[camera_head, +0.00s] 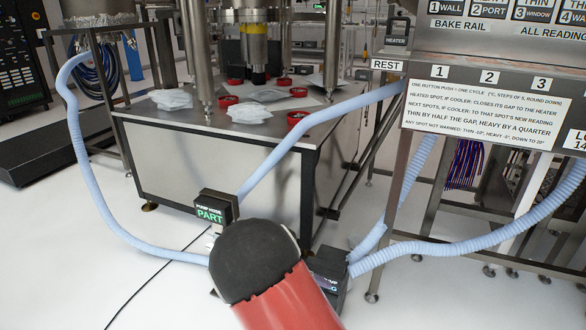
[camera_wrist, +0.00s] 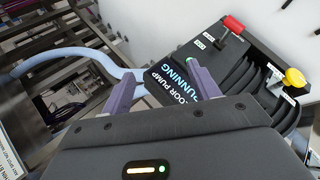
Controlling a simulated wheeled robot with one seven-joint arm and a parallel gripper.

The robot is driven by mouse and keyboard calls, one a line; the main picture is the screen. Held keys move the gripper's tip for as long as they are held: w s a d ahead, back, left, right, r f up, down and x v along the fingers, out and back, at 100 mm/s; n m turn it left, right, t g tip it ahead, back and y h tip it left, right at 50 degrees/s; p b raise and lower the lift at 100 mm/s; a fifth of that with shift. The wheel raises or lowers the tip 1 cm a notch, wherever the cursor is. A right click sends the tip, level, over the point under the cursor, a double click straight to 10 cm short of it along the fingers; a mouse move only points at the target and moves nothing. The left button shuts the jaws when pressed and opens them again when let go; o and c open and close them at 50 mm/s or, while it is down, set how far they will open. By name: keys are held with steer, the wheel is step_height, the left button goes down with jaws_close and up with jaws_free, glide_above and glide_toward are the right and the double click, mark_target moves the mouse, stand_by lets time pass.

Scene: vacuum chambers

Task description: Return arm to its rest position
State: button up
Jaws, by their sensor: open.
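My arm (camera_head: 262,262), with a black rounded cap and a red link, rises at the bottom middle of the head view and hides part of the floor pump behind it. My gripper is not visible in the head view. In the wrist view my gripper (camera_wrist: 160,92) shows two purple fingers spread apart with nothing between them. Beyond the fingers is the black floor pump (camera_wrist: 262,75) with a screen reading "FLOOR PUMP RUNNING" (camera_wrist: 178,80). The pump carries a red knob (camera_wrist: 233,25) and a yellow knob (camera_wrist: 295,77).
A metal table (camera_head: 225,150) with foil-wrapped pieces and red rings stands behind. Pale blue hoses (camera_head: 95,190) loop across the floor. A "PART" display (camera_head: 214,212) stands beside my arm.

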steer(key=s+d+r+m+t+y+p, duration=0.1)
steer(key=s+d+r+y, duration=0.3)
steer(key=s+r, duration=0.8)
steer(key=s+d+r+m+t+y+p, duration=0.1)
steer(key=s+d+r+y, duration=0.4)
steer(key=s+r, duration=0.8)
steer(key=shift+d+r+t, duration=0.4)
steer(key=shift+d+r, duration=0.25)
steer(key=shift+r, duration=0.2)
